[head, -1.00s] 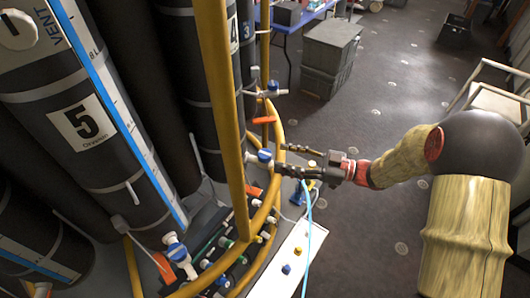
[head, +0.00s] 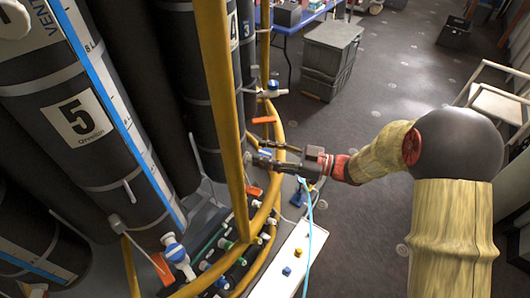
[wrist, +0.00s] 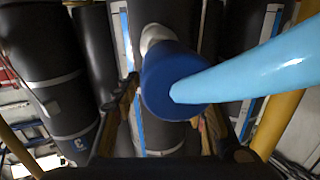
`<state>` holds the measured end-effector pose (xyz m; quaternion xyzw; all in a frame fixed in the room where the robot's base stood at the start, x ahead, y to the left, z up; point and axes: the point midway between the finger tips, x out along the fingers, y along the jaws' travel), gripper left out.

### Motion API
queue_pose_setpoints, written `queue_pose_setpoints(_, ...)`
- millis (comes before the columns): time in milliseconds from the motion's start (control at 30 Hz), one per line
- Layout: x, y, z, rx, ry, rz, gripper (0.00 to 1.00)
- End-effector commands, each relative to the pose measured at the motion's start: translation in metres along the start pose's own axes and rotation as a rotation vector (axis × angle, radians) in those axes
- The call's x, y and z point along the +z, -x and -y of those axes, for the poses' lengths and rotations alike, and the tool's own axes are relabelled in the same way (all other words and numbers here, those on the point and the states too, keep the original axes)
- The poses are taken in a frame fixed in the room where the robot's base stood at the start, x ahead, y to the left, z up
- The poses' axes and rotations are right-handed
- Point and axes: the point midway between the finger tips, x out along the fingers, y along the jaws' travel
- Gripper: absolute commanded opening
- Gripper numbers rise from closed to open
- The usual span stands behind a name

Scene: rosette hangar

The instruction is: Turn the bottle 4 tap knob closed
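Bottle 4 (head: 222,85) is a dark cylinder with a "4" label, partly hidden behind a yellow rail. Its tap knob (head: 266,153) is small and blue, low in front of the bottle, and mostly hidden by my gripper (head: 250,148). In the wrist view the blue knob (wrist: 155,92) is large and central, with a white stem behind it. My gripper's fingers (wrist: 165,115) stand open on either side of the knob. Whether they touch it I cannot tell.
The yellow rail (head: 222,75) stands close to my fingers on the left. Another blue tap (head: 272,88) with an orange handle below it is above my gripper. Bottle 5 (head: 130,165) is at left, with its tap (head: 175,252) below. Grey crates (head: 330,55) stand behind; open floor is at right.

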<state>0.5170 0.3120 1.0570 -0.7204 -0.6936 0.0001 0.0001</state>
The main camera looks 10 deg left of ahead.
Motion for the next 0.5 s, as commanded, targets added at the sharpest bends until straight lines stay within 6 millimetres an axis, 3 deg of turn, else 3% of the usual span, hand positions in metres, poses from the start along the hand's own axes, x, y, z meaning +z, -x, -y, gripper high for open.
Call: queue_pose_setpoints(500,0.0002,0.0001,-0.0001,0.000,0.000,0.000,0.11)
